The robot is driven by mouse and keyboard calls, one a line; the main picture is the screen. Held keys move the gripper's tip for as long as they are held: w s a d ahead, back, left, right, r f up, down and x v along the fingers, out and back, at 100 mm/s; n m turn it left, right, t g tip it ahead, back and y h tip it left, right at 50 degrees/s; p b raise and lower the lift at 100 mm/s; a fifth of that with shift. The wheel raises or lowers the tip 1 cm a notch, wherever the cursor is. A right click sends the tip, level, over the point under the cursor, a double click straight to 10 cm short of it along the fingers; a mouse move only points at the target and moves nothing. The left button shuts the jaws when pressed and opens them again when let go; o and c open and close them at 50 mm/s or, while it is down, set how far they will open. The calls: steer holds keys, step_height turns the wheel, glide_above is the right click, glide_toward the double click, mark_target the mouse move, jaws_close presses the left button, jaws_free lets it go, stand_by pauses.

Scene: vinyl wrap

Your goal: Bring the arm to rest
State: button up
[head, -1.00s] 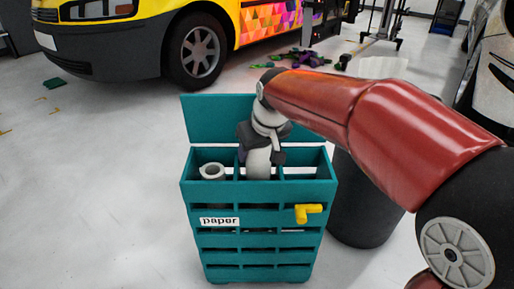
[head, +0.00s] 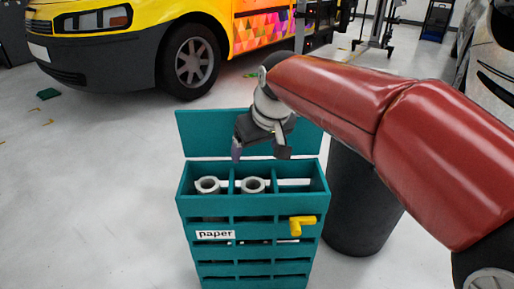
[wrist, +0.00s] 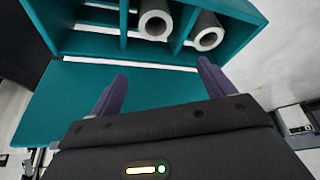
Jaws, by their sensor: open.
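My gripper (head: 262,152) is open and empty in the head view, above the teal rack (head: 212,262) and in front of its raised back panel. Its two purple fingers also show in the wrist view (wrist: 160,85), apart with nothing between them. One roll (head: 208,185) is in the left compartment and the other roll (head: 253,185) is in the middle one. The right compartment shows no roll. My red arm reaches in from the right.
A yellow van (head: 160,45) is behind.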

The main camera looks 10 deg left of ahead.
steer(key=s+d+r+m+t+h+p, duration=0.1)
steer(key=s+d+r+m+p, duration=0.2)
steer(key=d, duration=0.6)
steer(key=s+d+r+m+h+p, duration=0.1)
steer(key=s+d+r+p, duration=0.35)
steer(key=d, duration=0.45)
steer(key=s+d+f+m+t+h+p, duration=0.1)
steer(key=s+d+f+m+p, duration=0.2)
steer(key=s+d, duration=0.7)
steer(key=shift+s+f+m+p, duration=0.2)
steer(key=shift+s+m+p, duration=0.25)
steer(key=shift+s+m, duration=0.25)
